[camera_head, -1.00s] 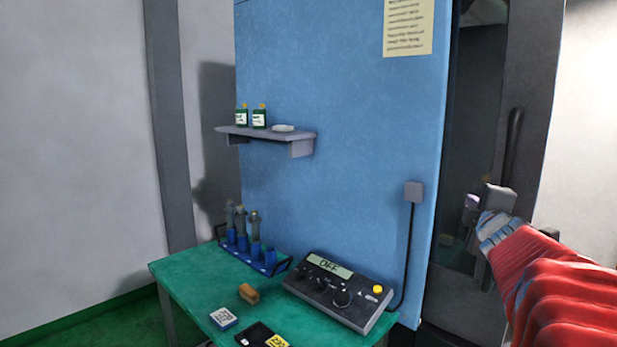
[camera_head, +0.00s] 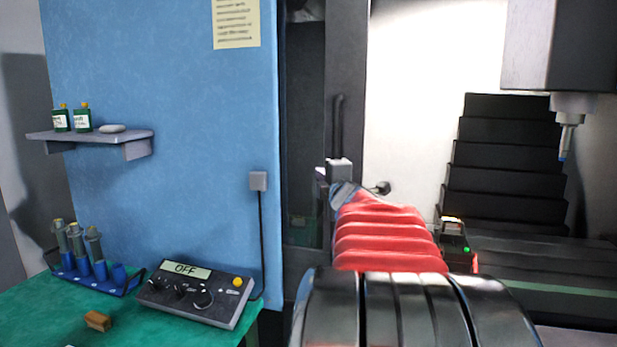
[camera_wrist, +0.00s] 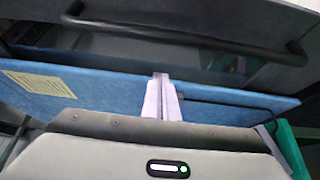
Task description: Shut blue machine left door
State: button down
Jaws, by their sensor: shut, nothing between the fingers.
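The left door of the blue machine (camera_head: 160,190) is a dark grey framed panel (camera_head: 346,60) with a dark window. It stands at the left of a wide opening into the machine. Its black vertical bar handle (camera_head: 339,120) is on the frame. In the wrist view the handle (camera_wrist: 185,38) runs across the top. My gripper (camera_head: 338,170) is shut and empty, in front of the door near the handle's lower end. In the wrist view its pale fingers (camera_wrist: 161,82) are together, below the handle and apart from it in the picture. Contact with the door cannot be told.
A green table (camera_head: 40,325) at the lower left holds a control box (camera_head: 195,292) reading OFF and a rack with blue holders (camera_head: 95,275). A shelf (camera_head: 90,138) juts from the blue panel. Inside the opening are black stepped covers (camera_head: 505,170) and a spindle (camera_head: 568,120).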

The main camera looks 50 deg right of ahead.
jog(key=x, duration=0.8)
jog(key=s+d, duration=0.2)
jog(key=s, duration=0.1)
jog(key=shift+s+d, duration=0.1)
jog(key=shift+s, duration=0.15)
jog(key=shift+s, duration=0.1)
